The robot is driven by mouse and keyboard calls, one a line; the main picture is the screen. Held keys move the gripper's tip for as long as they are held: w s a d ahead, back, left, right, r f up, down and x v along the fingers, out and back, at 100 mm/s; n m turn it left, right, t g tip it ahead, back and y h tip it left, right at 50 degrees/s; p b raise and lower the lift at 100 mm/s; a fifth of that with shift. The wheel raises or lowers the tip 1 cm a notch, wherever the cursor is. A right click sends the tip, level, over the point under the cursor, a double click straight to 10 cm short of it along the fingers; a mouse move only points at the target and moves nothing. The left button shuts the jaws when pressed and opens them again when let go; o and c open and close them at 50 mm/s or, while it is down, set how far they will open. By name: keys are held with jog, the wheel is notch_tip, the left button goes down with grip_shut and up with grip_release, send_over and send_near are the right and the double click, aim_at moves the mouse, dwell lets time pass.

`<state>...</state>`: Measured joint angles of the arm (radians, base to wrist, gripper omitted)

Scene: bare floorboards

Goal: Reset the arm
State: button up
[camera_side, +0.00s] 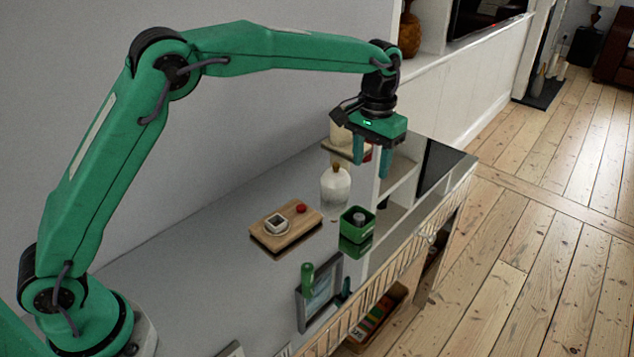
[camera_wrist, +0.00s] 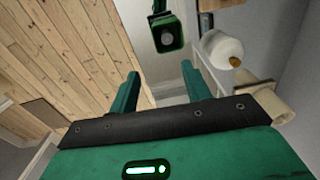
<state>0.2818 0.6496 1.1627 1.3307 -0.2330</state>
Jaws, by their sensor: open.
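My green arm reaches over a grey-topped cabinet (camera_side: 190,260) from the left in the side view. My gripper (camera_side: 372,160) points down above the cabinet's far part, beyond a white bottle (camera_side: 335,190) with a brown stopper. Its two green fingers are apart with nothing between them. In the wrist view my gripper (camera_wrist: 160,88) is also open and empty. The bottle (camera_wrist: 222,48) and a small green box (camera_wrist: 166,36) with a grey round piece inside lie ahead of the fingers. The green box (camera_side: 357,228) stands near the bottle in the side view.
A wooden board (camera_side: 285,232) holds a small white square dish (camera_side: 277,223) and a red round thing (camera_side: 301,208). A framed picture (camera_side: 320,292) and a green-handled item (camera_side: 307,278) are near the front edge. A box of coloured things (camera_side: 375,318) sits below. Floorboards at right are clear.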

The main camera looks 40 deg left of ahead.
dwell(0.4)
jog(key=s+a+r+t, duration=0.1)
jog(key=s+a+r, duration=0.4)
jog(key=s, duration=0.2)
jog(key=s+a+r+t, duration=0.2)
jog(key=s+a+r, duration=0.35)
jog(key=s, duration=0.25)
jog(key=s+a+f+t, duration=0.1)
jog(key=s+a+f, duration=0.1)
jog(key=s, duration=0.6)
jog(key=s+a+f+t, duration=0.1)
jog(key=s+a+f, duration=0.1)
jog(key=s, duration=0.7)
jog(key=shift+a+f+n+t, duration=0.25)
jog(key=shift+a+n+t, duration=0.05)
jog(key=shift+a, duration=0.3)
jog(key=shift+o, duration=0.4)
